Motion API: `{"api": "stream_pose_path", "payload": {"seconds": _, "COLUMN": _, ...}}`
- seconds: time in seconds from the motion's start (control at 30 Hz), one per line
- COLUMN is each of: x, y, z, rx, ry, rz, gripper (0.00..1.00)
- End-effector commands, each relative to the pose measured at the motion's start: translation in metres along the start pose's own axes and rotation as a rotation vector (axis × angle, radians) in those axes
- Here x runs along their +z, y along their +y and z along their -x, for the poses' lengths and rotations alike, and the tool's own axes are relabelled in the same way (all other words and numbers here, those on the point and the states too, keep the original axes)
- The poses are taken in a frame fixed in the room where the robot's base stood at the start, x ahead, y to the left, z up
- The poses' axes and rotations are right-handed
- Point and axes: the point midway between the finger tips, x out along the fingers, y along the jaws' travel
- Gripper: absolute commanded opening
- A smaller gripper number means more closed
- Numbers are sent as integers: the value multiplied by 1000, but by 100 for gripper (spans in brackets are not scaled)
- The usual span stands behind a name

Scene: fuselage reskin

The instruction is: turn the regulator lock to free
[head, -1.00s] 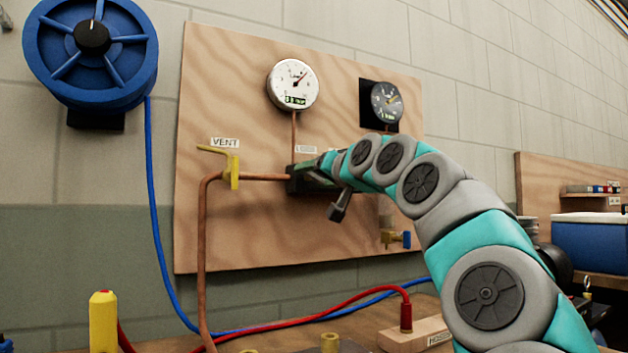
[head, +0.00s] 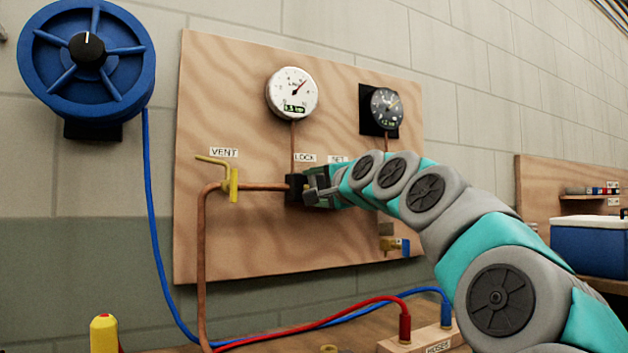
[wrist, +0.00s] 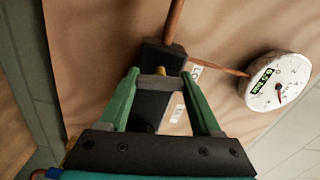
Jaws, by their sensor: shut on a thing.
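The regulator is a dark block (head: 294,188) on the plywood panel, under a paper label reading LOCK (head: 305,158). It also shows in the wrist view (wrist: 162,55). My gripper (head: 318,192) is at the right of the block, directly in front of it. In the wrist view my gripper's green fingers (wrist: 160,82) close in at the block, and a small yellow part (wrist: 160,73) shows between the tips. My gripper is shut on the lock, which the fingers mostly hide. I cannot tell the lock's angle.
A yellow VENT valve (head: 233,187) and copper pipe stand left of the regulator. A white round gauge (head: 292,93) and a dark gauge (head: 386,107) are above. A blue hose reel (head: 88,60) hangs at upper left. Red and blue hoses run along the bench below.

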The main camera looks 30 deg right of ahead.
Motion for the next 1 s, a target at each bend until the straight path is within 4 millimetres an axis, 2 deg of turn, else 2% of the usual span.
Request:
{"api": "stream_pose_path", "payload": {"seconds": 0.4, "x": 0, "y": 1, "z": 0, "rx": 3, "ry": -1, "rz": -169, "gripper": 9}}
{"api": "stream_pose_path", "payload": {"seconds": 0.93, "x": 0, "y": 2, "z": 0, "rx": 2, "ry": -2, "rz": -189, "gripper": 9}}
{"api": "stream_pose_path", "payload": {"seconds": 0.97, "x": 0, "y": 2, "z": 0, "rx": 2, "ry": -2, "rz": -189, "gripper": 68}}
{"api": "stream_pose_path", "payload": {"seconds": 1.0, "x": 0, "y": 2, "z": 0, "rx": 2, "ry": -2, "rz": -189, "gripper": 73}}
